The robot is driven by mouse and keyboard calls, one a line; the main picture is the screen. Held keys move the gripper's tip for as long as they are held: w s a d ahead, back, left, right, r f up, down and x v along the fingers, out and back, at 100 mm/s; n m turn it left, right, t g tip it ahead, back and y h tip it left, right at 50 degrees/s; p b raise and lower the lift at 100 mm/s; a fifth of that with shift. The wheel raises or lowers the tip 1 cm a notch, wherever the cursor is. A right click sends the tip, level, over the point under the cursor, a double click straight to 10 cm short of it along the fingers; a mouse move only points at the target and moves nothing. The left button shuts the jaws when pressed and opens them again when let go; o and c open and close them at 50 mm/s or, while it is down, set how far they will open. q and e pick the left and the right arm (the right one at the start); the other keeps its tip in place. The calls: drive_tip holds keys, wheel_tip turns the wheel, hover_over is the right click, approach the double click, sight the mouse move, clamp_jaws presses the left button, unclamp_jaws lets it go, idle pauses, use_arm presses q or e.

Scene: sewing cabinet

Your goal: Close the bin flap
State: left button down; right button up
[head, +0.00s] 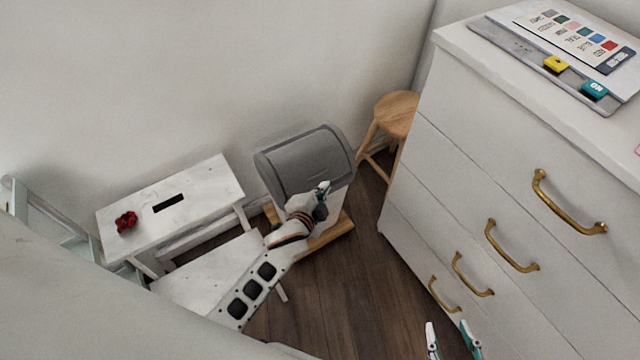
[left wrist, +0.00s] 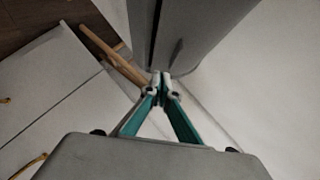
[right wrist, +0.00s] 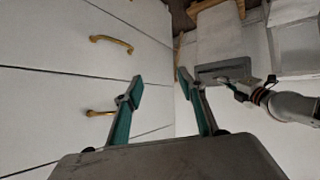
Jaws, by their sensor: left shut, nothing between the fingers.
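The bin has a grey rounded top (head: 290,160) over a white body (right wrist: 217,35). It stands on a wooden base against the wall. The flap shows as a grey panel in the top; I cannot tell how far open it is. My left gripper (head: 322,188) is shut and empty at the lower front of the grey top. In the left wrist view its fingertips (left wrist: 160,78) are at or very near the edge of the grey top (left wrist: 205,28); contact is unclear. My right gripper (right wrist: 157,82) is open and empty, low beside the drawers.
A white dresser (head: 450,170) with brass handles stands on the right. A wooden stool (head: 397,112) is between it and the bin. A white step stool (head: 205,185) with a red object (head: 126,222) stands left. Dark floor (head: 350,290) is clear ahead of the bin.

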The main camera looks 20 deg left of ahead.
sight(319, 183)
use_arm(q)
drive_tip(key=w+a+f, duration=0.1)
drive_tip(key=w+a+f+b, duration=0.1)
drive_tip(key=shift+a+f, duration=0.15)
drive_tip(key=shift+f, duration=0.2)
drive_tip(key=shift+w+a, duration=0.1)
drive_tip(key=shift+w, duration=0.05)
use_arm(e)
drive_tip(key=shift+w, duration=0.1)
use_arm(q)
drive_tip(key=shift+r, duration=0.1)
use_arm(e)
drive_tip(key=shift+a+r, duration=0.1)
drive_tip(key=shift+r, duration=0.05)
use_arm(q)
drive_tip(key=shift+a+f, duration=0.15)
drive_tip(key=shift+f, duration=0.3)
drive_tip(key=shift+w+a+f+b, duration=0.25)
drive_tip(key=shift+w+f+b, duration=0.1)
drive_tip(key=shift+f, duration=0.2)
drive_tip(key=shift+r, duration=0.25)
use_arm(e)
drive_tip(key=shift+w+a+r, duration=0.2)
drive_tip(key=shift+w+r, duration=0.05)
drive_tip(key=shift+w, duration=0.1)
